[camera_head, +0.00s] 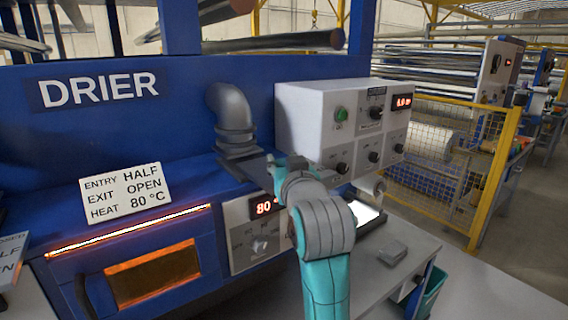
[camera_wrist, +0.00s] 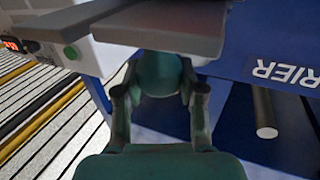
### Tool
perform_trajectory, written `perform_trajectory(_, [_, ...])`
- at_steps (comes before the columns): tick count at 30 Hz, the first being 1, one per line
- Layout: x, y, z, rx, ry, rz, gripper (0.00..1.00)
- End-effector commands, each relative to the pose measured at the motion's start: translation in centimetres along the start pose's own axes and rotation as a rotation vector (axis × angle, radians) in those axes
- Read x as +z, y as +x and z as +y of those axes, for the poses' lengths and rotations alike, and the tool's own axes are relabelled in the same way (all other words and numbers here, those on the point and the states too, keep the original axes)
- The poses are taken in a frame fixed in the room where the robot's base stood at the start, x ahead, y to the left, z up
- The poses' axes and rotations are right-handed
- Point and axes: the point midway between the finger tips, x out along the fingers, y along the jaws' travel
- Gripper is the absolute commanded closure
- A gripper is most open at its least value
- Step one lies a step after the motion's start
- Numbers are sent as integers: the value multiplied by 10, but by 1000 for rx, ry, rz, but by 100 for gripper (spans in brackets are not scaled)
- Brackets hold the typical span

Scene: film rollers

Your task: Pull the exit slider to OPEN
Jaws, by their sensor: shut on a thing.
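The exit slider (camera_head: 242,163) appears to be the flat grey plate at the foot of the grey elbow duct (camera_head: 232,112) on the blue drier. My gripper (camera_head: 278,170) is at the plate's right end in the head view, with the contact partly hidden by my wrist. In the wrist view, my gripper (camera_wrist: 160,80) has its two fingers on either side of a dark green rounded part, just below broad grey plates. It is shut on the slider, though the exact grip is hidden. I cannot read any slider marking.
A sign (camera_head: 126,193) reads entry HALF, exit OPEN, heat 80 °C. A white control box (camera_head: 310,115) with knobs and a green button is close right of my gripper. An 80 display (camera_head: 266,207) is below. A yellow mesh fence (camera_head: 440,150) stands at right.

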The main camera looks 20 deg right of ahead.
Motion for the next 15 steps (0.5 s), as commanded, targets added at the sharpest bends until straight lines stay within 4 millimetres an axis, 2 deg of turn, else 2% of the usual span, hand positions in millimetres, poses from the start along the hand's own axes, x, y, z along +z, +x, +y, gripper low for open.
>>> perform_trajectory(3, [1,-1,1,3,-1,-3,100])
perform_trajectory(4, [1,-2,1,3,-1,-3,56])
perform_trajectory(6, [1,-1,1,3,-1,-3,39])
perform_trajectory(7, [1,-1,1,3,-1,-3,35])
perform_trajectory(15, [1,-1,1,2,0,-2,35])
